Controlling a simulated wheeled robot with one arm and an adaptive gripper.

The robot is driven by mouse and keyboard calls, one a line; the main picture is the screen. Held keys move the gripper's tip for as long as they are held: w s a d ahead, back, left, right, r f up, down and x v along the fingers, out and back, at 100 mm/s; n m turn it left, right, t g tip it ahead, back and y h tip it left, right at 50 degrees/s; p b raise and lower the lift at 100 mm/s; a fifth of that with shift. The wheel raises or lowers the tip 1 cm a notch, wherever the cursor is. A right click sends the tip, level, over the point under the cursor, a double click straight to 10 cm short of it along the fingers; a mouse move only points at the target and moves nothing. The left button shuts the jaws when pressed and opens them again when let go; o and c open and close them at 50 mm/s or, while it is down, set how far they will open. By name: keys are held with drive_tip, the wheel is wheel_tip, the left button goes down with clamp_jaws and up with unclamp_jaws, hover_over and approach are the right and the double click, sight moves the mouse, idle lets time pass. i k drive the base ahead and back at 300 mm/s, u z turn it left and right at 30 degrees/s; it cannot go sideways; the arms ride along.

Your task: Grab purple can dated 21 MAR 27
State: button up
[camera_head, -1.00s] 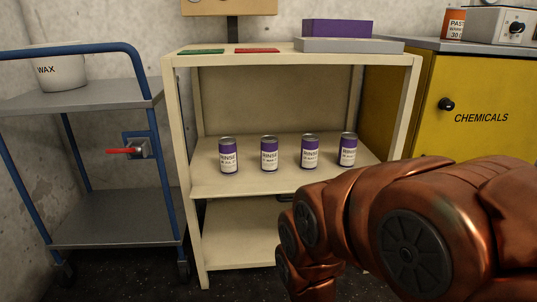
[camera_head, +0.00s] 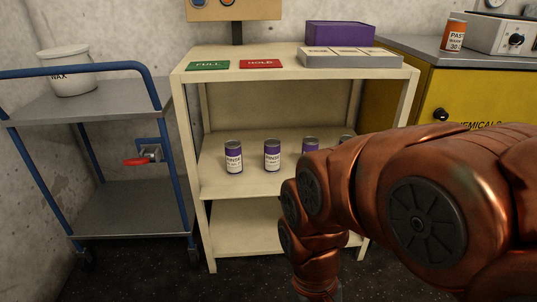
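Several purple cans with white RINSE labels stand upright in a row on the middle shelf of the cream rack (camera_head: 187,130). The leftmost can (camera_head: 233,157) and the second can (camera_head: 272,155) show fully. The third can (camera_head: 310,145) is mostly hidden behind my copper arm, with its top showing. The fourth can (camera_head: 346,138) shows only a sliver of its top. The date print is too small to read on any can. My gripper is out of view below the bottom edge.
A green FULL card (camera_head: 208,65), a red HOLD card (camera_head: 260,64), a purple box (camera_head: 340,34) and a grey tray (camera_head: 367,61) lie on the rack's top. A blue-framed cart (camera_head: 120,92) stands left, a yellow chemicals cabinet (camera_head: 470,93) right.

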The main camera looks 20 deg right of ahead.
sight(272, 145)
drive_tip(key=u, duration=1.85)
drive_tip(key=i, duration=1.6)
drive_tip(key=z, duration=2.8)
